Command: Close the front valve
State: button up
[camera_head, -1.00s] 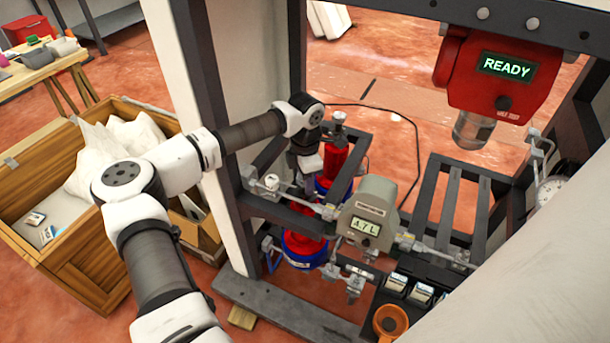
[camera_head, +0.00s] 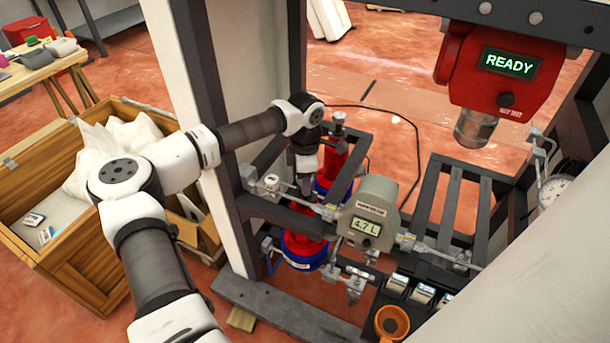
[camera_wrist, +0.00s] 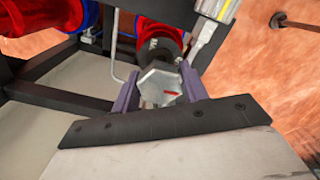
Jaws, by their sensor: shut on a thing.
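My gripper (camera_wrist: 160,92) is shut on a grey, many-sided valve knob (camera_wrist: 157,80), with one finger on each side. The knob carries a short red mark that lies nearly level in the wrist view. In the head view my gripper (camera_head: 305,185) points down at the pipe line left of the grey meter (camera_head: 369,212), which reads 4.7 L. There my gripper hides the knob. I cannot tell from the label-free knob whether the valve is open or shut.
Red and blue canisters (camera_head: 303,247) stand under the pipe. A red unit (camera_head: 500,85) showing READY hangs at upper right. Dark frame posts (camera_head: 205,90) stand close to my arm. A wooden crate (camera_head: 80,265) is at left.

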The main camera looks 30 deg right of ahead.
jog(key=o, duration=1)
jog(key=shift+r, duration=0.15)
jog(key=shift+r+p, duration=1.8)
jog(key=shift+r, duration=1.55)
